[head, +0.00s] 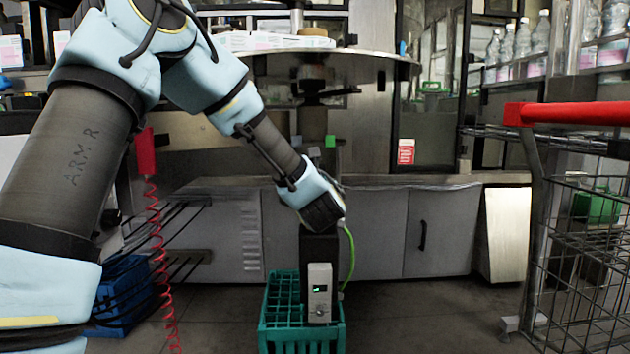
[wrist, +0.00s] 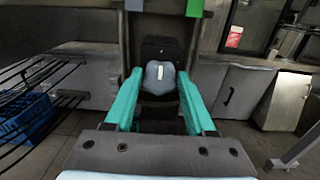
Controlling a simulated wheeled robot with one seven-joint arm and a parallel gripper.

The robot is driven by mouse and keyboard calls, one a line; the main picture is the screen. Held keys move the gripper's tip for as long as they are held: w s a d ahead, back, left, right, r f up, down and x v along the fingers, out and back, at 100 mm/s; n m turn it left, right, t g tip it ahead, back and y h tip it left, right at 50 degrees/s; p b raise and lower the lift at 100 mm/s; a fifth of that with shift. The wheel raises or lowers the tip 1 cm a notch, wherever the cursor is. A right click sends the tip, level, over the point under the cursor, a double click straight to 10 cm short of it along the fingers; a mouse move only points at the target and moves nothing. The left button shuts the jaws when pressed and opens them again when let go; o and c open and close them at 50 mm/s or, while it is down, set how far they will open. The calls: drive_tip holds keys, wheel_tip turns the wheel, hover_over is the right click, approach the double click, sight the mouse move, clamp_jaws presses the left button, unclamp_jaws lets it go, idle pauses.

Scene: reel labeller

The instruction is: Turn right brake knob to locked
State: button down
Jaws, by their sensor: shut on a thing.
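The brake knob (wrist: 153,84) is a grey rounded knob with a short white mark that stands near upright. It sits on a dark block in the middle of the wrist view. My gripper (wrist: 160,78) has its two teal fingers on either side of the knob, shut on it. A green square (wrist: 194,8) and a grey square (wrist: 134,5) show above it. In the head view a green square (head: 330,141) shows on the machine, while the knob and my fingertips are hidden behind my wrist.
A round metal table (head: 385,60) rises above the grey cabinets (head: 380,235). A teal crate (head: 275,337) stands on the floor below my wrist. A wire cart with a red handle (head: 570,113) is at right. A blue crate (head: 125,290) and red coiled hose (head: 155,240) are at left.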

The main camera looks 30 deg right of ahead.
drive_tip(key=n+p, duration=0.3)
drive_tip(key=n, duration=0.5)
drive_tip(key=n+p, duration=0.4)
drive_tip(key=n, duration=0.4)
drive_tip(key=n+p, duration=0.4)
drive_tip(key=n, duration=0.4)
drive_tip(key=shift+a+f, duration=0.2)
drive_tip(key=shift+f, duration=0.1)
idle(2.2)
idle(0.3)
